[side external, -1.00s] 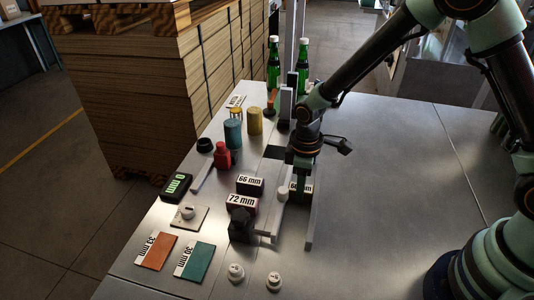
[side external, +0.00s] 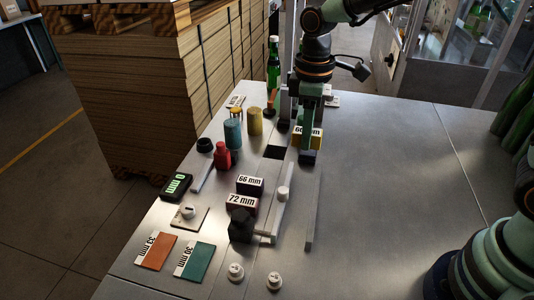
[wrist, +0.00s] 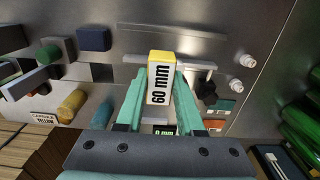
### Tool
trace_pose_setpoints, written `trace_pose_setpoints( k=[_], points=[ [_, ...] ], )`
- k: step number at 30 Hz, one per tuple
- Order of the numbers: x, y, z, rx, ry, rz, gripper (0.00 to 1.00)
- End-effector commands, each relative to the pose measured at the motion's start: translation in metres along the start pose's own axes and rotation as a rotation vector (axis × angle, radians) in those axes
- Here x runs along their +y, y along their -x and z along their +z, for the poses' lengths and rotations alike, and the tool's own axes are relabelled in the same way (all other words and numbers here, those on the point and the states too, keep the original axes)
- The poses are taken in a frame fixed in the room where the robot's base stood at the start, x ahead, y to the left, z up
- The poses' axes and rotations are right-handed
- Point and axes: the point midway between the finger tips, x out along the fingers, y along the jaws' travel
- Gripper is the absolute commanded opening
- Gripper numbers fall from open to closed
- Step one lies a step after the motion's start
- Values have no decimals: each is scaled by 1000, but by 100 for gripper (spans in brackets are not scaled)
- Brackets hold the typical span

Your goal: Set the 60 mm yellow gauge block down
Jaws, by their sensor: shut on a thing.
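The yellow 60 mm gauge block (side external: 297,141) is between the fingers of my gripper (side external: 309,150), partly hidden by them in the side view. In the wrist view the block (wrist: 161,58) shows its yellow end and white "60 mm" label. The green fingers of my gripper (wrist: 160,88) press on its two sides. The block is behind the two pale rails, beside the dark square opening (side external: 272,152) in the table. I cannot tell whether its underside touches the table.
The 66 mm block (side external: 249,186) and 72 mm block (side external: 241,203) stand left of the knobbed rail (side external: 282,196). A second rail (side external: 313,214) lies to the right. A display (side external: 176,187) reads 0 mm. Green bottle (side external: 273,70) stands behind.

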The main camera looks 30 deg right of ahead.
Motion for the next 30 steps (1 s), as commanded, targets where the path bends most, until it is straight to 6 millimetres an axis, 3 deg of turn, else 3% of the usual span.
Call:
trace_pose_setpoints(
  k=[3, 11, 24, 30],
  points=[
    [0, 20, -1, 3, 0, 2, 0],
    [5, 38, -10, 1, 0, 0, 0],
    [43, 43, -89, -2, 1, -1, 0],
    [55, 40, -114, -1, 1, -1, 0]
  ],
)
